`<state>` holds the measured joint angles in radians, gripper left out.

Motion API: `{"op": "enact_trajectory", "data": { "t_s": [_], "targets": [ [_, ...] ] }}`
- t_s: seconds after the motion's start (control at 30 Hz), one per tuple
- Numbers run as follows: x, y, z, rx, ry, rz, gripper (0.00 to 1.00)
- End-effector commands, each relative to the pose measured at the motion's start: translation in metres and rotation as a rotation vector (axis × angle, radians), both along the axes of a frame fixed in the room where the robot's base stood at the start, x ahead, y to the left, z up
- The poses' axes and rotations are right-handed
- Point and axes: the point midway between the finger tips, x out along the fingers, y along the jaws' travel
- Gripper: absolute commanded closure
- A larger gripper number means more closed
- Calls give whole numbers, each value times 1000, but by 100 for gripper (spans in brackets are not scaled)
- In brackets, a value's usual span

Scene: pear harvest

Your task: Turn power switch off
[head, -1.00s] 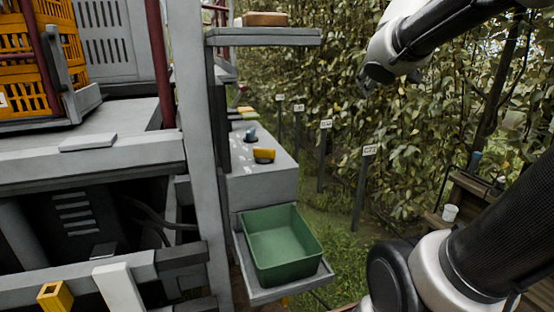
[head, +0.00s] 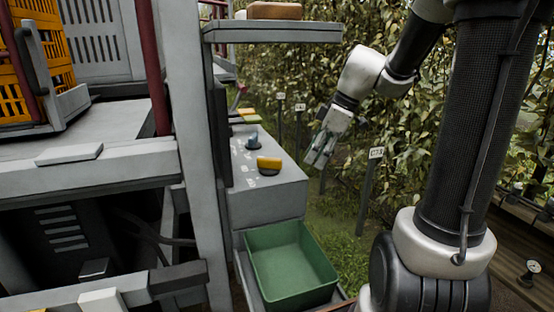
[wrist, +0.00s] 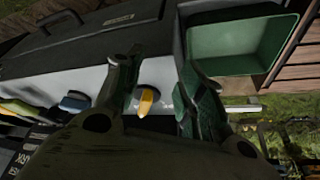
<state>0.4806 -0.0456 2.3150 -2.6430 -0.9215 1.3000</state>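A yellow knob (head: 268,164) sits on top of a grey control box (head: 268,205). A smaller blue knob (head: 252,140) is farther back on the same box. I cannot tell from a label which one is the power switch. My gripper (head: 317,160) hangs to the right of the box, fingers pointing down, empty and apart from the knobs. In the wrist view the yellow knob (wrist: 148,101) shows between my two spread fingers, beyond them, and the blue knob (wrist: 75,101) lies left of the left finger.
A green bin (head: 290,265) stands on a tray in front of the box. A grey shelf (head: 275,34) with a brown block overhangs the box, beside a grey upright post (head: 190,150). An orange crate (head: 35,60) is at left. Plants and small signposts stand at right.

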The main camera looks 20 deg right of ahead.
Motion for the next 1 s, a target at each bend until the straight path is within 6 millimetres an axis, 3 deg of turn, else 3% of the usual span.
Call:
{"op": "enact_trajectory", "data": {
  "t_s": [0.43, 0.63, 1.0],
  "targets": [
    [50, 87, 0, 0, -4, 5, 61],
    [54, 94, -23, 0, -2, 1, 61],
    [55, 95, -27, 0, -5, 0, 63]
  ]
}}
